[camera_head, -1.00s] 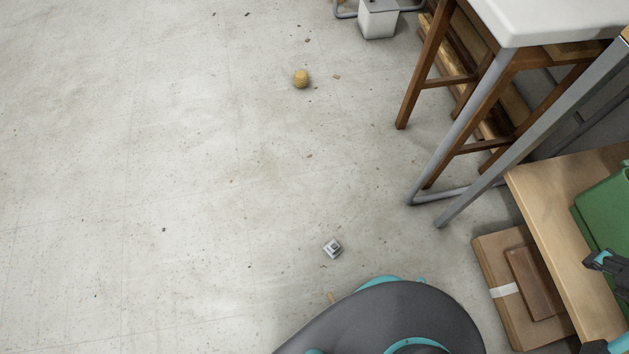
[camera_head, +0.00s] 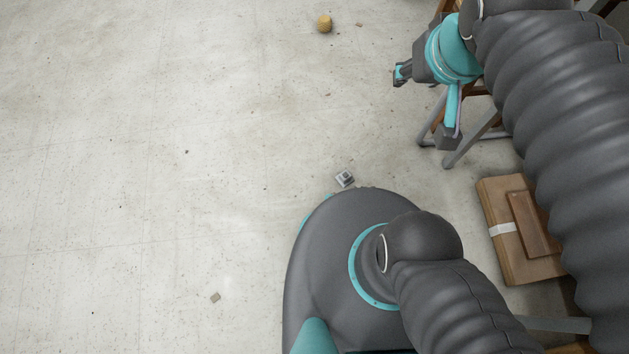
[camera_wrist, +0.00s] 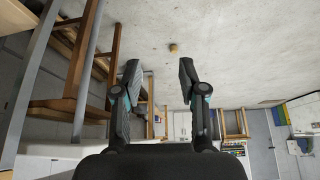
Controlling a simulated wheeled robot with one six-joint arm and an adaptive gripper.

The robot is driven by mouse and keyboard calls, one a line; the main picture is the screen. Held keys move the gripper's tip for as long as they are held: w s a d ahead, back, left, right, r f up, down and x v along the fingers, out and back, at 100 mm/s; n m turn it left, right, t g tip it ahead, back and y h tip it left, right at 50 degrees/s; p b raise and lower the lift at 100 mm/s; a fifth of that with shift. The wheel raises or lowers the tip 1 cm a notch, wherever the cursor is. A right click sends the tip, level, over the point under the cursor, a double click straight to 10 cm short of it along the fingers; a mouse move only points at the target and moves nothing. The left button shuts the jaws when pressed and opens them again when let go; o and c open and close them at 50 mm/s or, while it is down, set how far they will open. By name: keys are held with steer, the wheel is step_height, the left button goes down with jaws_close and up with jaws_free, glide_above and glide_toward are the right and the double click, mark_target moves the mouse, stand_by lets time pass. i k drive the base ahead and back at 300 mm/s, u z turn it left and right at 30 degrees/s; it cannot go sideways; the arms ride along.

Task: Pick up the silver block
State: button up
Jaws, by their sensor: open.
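The silver block (camera_head: 344,178) is a small grey cube on the concrete floor in the head view. It lies close to the far edge of my dark base. My gripper (camera_head: 416,106) is up at the upper right of the head view, apart from the block. The wrist view shows its two fingers (camera_wrist: 160,78) spread wide with nothing between them. The block does not show in the wrist view.
A yellow ball-like object (camera_head: 324,24) lies on the floor at the top; it also shows in the wrist view (camera_wrist: 173,48). A cardboard box (camera_head: 507,262) and wooden furniture legs (camera_wrist: 92,70) stand to one side.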

mark_target(345, 178)
steer(key=u, duration=2.25)
steer(key=i, duration=2.7)
steer(key=z, duration=4)
